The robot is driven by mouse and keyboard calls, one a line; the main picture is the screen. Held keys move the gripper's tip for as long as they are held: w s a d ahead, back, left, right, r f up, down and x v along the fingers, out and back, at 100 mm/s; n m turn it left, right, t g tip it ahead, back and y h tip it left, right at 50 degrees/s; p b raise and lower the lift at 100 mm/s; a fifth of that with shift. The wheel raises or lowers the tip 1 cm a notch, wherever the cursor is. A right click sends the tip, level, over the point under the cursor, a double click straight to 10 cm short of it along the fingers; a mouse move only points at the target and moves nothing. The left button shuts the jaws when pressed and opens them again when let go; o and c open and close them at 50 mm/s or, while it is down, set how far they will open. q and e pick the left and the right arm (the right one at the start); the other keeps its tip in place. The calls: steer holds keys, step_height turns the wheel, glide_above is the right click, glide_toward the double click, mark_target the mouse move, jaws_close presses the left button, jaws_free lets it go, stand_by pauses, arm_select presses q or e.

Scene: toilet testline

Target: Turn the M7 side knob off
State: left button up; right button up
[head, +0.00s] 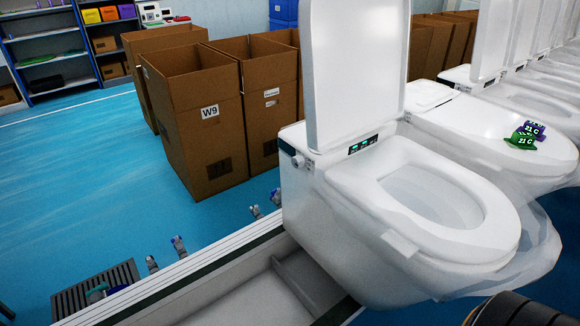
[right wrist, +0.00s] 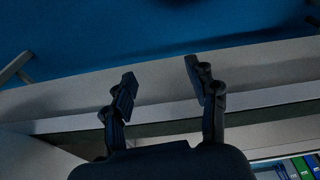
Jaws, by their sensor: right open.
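A white toilet (head: 400,200) with its lid raised stands on the line in the head view. A small round side knob (head: 298,161) sits on its left side, below the tank top. No M7 label can be read, and the knob's setting is too small to tell. My right gripper (right wrist: 160,78) is open and empty in the right wrist view, in front of a pale ledge and blue floor. The knob does not show in that view. My left gripper is not in view.
Tall cardboard boxes (head: 205,125), one marked W9, stand behind the line. Blue floor (head: 80,190) is clear at left.

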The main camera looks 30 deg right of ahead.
steer(key=w+r+m+t+b, duration=0.2)
steer(key=w+r, duration=0.5)
steer(key=r, duration=0.6)
steer(key=m+t+h+b, duration=0.1)
steer(key=m+t+h, duration=0.5)
steer(key=m+t, duration=1.15)
glide_toward(297, 164)
steer(key=w+d+r+m+g, duration=0.1)
steer(key=w, duration=0.2)
steer(key=w+r+m+g, duration=0.1)
steer(key=w+m+g, duration=0.1)
steer(key=w, duration=0.2)
steer(key=w+d+r+m+g, duration=0.1)
steer(key=w, duration=0.2)
steer(key=shift+w+d+r+g+p, duration=0.15)
steer(key=shift+d+r+g+p, duration=0.05)
steer(key=shift+d+g+p, duration=0.2)
steer(key=c, duration=1.2)
steer(key=shift+r, duration=0.1)
